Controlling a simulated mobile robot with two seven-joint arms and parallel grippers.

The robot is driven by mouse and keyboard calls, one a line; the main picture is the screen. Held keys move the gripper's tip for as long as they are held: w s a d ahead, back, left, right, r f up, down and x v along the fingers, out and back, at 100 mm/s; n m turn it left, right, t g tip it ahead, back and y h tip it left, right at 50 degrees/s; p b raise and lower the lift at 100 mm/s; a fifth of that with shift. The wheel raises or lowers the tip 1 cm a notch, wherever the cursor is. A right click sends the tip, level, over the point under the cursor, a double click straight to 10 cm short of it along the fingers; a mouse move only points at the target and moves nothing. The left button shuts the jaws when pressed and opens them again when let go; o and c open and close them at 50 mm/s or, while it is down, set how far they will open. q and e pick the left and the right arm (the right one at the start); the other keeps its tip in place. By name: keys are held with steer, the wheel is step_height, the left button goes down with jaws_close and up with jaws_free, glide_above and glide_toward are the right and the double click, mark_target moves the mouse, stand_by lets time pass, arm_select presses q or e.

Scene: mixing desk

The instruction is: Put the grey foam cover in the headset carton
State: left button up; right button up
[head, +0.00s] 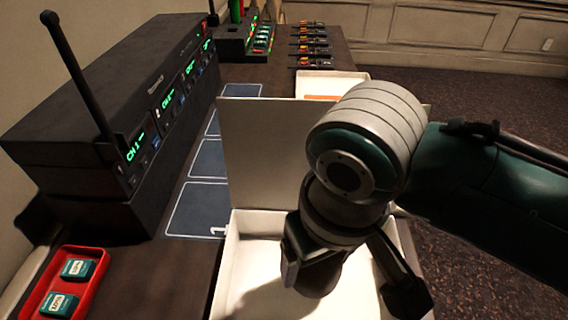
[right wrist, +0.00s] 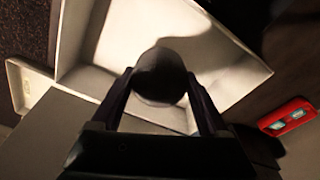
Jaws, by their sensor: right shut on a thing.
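The headset carton (head: 228,268) is an open white box at the front of the desk, with its lid (head: 262,150) standing up behind it. My right gripper (head: 345,288) is over the carton, pointing down. It is shut on the grey foam cover (head: 318,279), a dark rounded piece between the fingers. In the right wrist view the foam cover (right wrist: 160,76) sits between both fingers, with the white inside of the carton (right wrist: 228,78) behind it. I cannot tell whether the foam touches the carton floor. My left gripper is not in view.
A red tray (head: 95,286) with two teal battery packs stands at front left. A black receiver rack (head: 110,90) with antennas lines the left side. Outlined mat spaces (head: 200,208) lie between rack and carton. Behind the lid are a smaller white box (head: 325,80) and several small devices (head: 312,46).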

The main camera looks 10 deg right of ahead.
mark_target(318, 267)
step_height(318, 267, down, 4)
steer(key=shift+f+b, duration=0.15)
steer(key=shift+b, duration=0.55)
steer(key=shift+f, duration=0.1)
steer(key=shift+f, duration=0.15)
steer(key=o, duration=1.2)
steer(key=shift+c, duration=0.2)
steer(key=r+p, duration=0.1)
steer(key=r, duration=0.3)
steer(key=s+r+p, duration=0.1)
steer(key=r+p, duration=0.1)
steer(key=r, duration=0.2)
steer(key=r+p, duration=0.1)
steer(key=r, duration=0.3)
steer(key=shift+s+d+r, duration=0.1)
steer(key=shift+s+r, duration=0.05)
steer(key=shift+s, duration=0.3)
steer(key=s+d+r+t, duration=0.2)
steer(key=s+d, duration=0.7)
steer(key=s, duration=0.1)
steer(key=shift+s+r, duration=0.15)
steer(key=shift+r, duration=0.05)
